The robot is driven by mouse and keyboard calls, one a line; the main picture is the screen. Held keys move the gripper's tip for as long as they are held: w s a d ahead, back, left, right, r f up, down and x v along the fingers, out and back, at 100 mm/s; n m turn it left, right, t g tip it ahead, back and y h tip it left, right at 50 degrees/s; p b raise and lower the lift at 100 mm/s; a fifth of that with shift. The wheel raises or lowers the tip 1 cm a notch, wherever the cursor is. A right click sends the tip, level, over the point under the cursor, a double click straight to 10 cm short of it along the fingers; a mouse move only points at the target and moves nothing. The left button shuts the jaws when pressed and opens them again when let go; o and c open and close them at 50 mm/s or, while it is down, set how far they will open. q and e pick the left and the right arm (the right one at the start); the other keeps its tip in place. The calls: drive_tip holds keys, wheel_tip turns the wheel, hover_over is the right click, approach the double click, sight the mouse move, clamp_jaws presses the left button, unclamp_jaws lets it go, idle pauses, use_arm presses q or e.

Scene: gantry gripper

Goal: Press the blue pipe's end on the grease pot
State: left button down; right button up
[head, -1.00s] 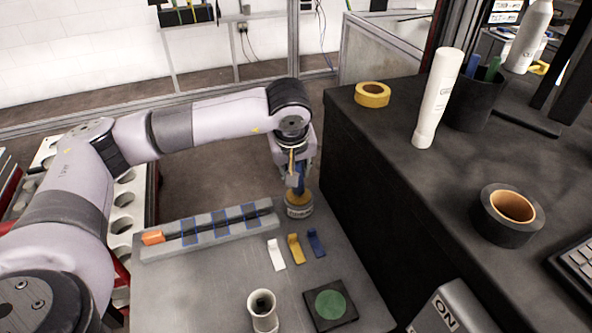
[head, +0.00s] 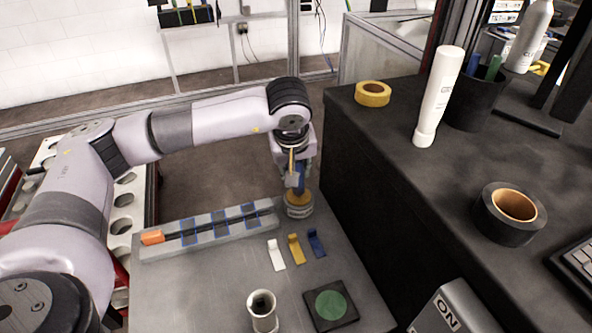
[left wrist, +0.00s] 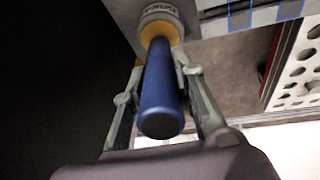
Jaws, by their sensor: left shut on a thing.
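My left gripper (head: 297,180) is shut on the blue pipe (head: 301,177), which stands roughly upright between its fingers. In the left wrist view the blue pipe (left wrist: 161,95) lies between the two fingers of the left gripper (left wrist: 155,85). The pipe's far end is at the yellow grease in the grease pot (left wrist: 158,14); that end is hidden, so I cannot tell how deep it sits. In the head view the grease pot (head: 299,211) is a round grey pot with a yellow top at the table's far right corner. My right gripper is not in view.
A grey rail fixture (head: 207,231) with blue-outlined spots and an orange block lies left of the pot. White, yellow and blue clips (head: 316,243) lie in front. A white cup (head: 262,310) and a green round pad (head: 331,304) are nearer. A tall black bench (head: 400,190) stands right.

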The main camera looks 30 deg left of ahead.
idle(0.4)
use_arm(q)
drive_tip(key=shift+r+p, duration=1.9)
drive_tip(key=shift+r, duration=1.6)
